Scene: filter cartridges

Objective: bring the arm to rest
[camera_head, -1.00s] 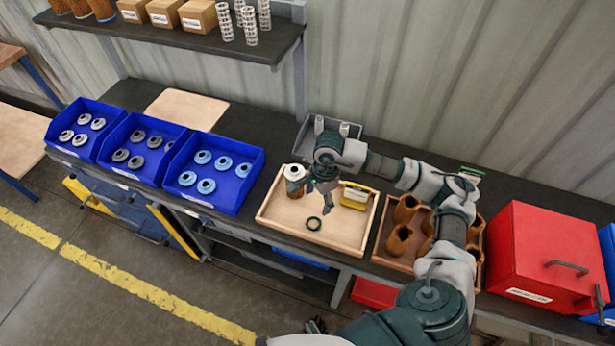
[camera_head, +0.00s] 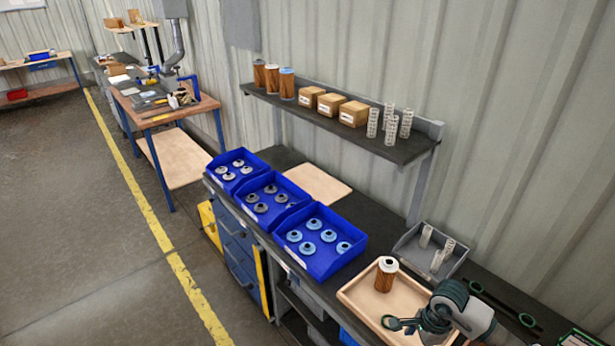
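My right gripper (camera_head: 408,323) is low at the bottom right, over the light wooden tray (camera_head: 358,303), its arm coming in from the right. Its fingers are small and dark, so I cannot tell whether they are open or shut. The right part of the tray is hidden by my arm. My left gripper is not in view.
Blue bins (camera_head: 335,270) with round caps line the bench to the left. A grey bin (camera_head: 405,247) holding mesh tubes stands behind the tray. A shelf (camera_head: 330,122) with cartridges, boxes and mesh tubes hangs above.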

